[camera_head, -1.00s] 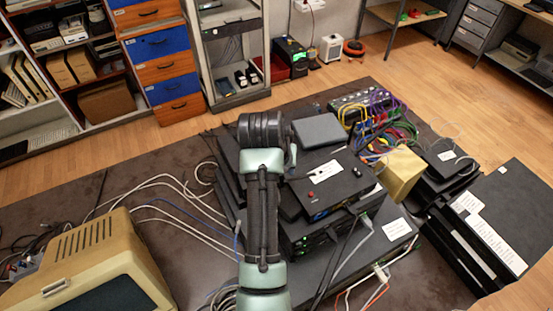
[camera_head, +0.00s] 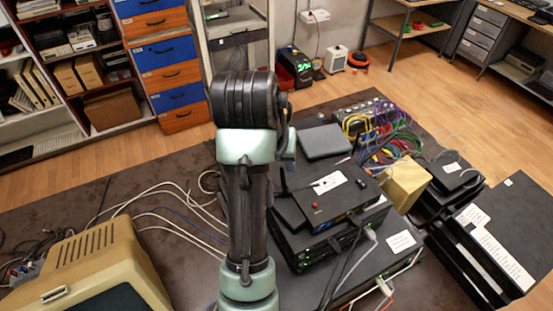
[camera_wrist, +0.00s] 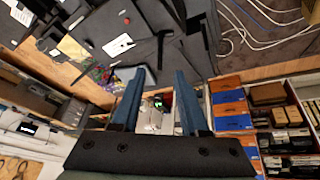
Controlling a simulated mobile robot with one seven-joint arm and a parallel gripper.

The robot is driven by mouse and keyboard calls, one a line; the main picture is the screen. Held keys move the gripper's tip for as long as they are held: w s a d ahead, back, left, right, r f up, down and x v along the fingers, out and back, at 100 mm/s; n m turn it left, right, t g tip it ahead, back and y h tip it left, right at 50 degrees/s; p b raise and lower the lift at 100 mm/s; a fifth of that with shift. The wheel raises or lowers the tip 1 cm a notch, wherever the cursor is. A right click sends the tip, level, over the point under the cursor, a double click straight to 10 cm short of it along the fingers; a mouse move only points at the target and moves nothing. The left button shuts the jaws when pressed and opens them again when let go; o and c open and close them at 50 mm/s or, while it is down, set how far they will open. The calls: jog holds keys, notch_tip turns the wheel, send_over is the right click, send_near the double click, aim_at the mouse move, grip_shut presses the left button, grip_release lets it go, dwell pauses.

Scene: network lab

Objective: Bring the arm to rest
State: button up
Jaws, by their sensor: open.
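My gripper (camera_wrist: 158,74) shows in the wrist view with its two blue fingers spread apart and nothing between them. It is open and held in the air, with the table equipment, floor and shelves beyond it. In the head view my arm rises through the middle of the picture, over the dark table. The gripper's fingers cannot be made out there, hidden by the arm or too small to tell.
A beige monitor (camera_head: 95,265) stands left of my arm. Right of it are stacked black network boxes (camera_head: 335,195), a grey box (camera_head: 323,141), coloured cables (camera_head: 385,135) and a beige box (camera_head: 405,184). White cables cross the table. Blue and orange drawers (camera_head: 165,47) stand behind.

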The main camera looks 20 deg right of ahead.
jog(key=w+a+r+n+t+h+b, duration=0.1)
jog(key=w+a+r+t+b, duration=0.15)
jog(key=r+t, duration=0.55)
jog(key=w+a+r+n+t+b, duration=0.1)
jog(key=w+r+t, duration=0.3)
jog(key=r, duration=0.9)
jog(key=s+a+r+n+t+y+b, duration=0.1)
jog(key=s+a+r+t, duration=0.2)
jog(key=s+r+t, duration=0.2)
jog(key=s+a+r+n+t+y+b, duration=0.1)
jog(key=s+a+r+t+y, duration=0.1)
jog(key=s+r+t, duration=0.4)
jog(key=s+a+r, duration=0.1)
jog(key=s+r, duration=0.4)
jog(key=r, duration=0.2)
jog(key=shift+s+a+y, duration=0.2)
jog(key=shift+s+y, duration=0.05)
jog(key=shift+y, duration=0.05)
